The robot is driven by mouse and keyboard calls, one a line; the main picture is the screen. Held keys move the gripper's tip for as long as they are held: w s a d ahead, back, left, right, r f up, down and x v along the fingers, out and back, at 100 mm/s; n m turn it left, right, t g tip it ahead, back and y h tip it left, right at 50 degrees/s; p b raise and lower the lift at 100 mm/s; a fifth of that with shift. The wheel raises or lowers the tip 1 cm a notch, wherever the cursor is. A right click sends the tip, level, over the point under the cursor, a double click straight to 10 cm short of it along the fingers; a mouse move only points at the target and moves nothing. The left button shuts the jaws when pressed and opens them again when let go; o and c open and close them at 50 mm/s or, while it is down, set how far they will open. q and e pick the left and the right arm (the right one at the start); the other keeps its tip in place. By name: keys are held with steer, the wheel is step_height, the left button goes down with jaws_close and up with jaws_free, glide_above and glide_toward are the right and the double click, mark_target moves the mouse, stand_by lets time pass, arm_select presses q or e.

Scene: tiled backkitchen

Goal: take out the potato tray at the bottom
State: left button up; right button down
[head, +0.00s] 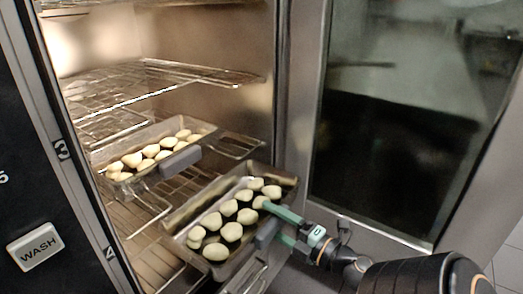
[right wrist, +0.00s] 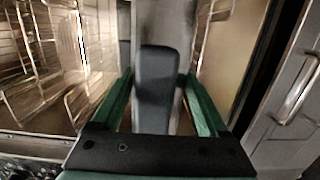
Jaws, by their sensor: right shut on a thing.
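The bottom potato tray (head: 200,203) is a metal pan with several pale potatoes (head: 232,232) in it. It lies low in the open oven, angled, with its front end at the oven's opening. Its dark grey handle (head: 267,234) faces my right gripper (head: 275,222). The right gripper's green fingers are shut on this handle, one on each side. In the right wrist view the handle (right wrist: 158,88) stands between the two green fingers (right wrist: 158,108). My left gripper is in neither view.
A second potato tray (head: 126,178) with a grey handle (head: 180,162) sits on a rack above and to the left. Empty wire racks (head: 150,78) are higher up. The open glass oven door (head: 395,120) stands to the right. A control panel with a WASH button (head: 36,246) is at left.

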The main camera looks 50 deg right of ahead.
steer(key=s+d+b, duration=0.1)
steer(key=s+b, duration=0.1)
steer(key=s, duration=1)
steer(key=shift+s+r+b, duration=0.15)
steer(key=shift+s+b, duration=0.1)
steer(key=shift+b, duration=0.05)
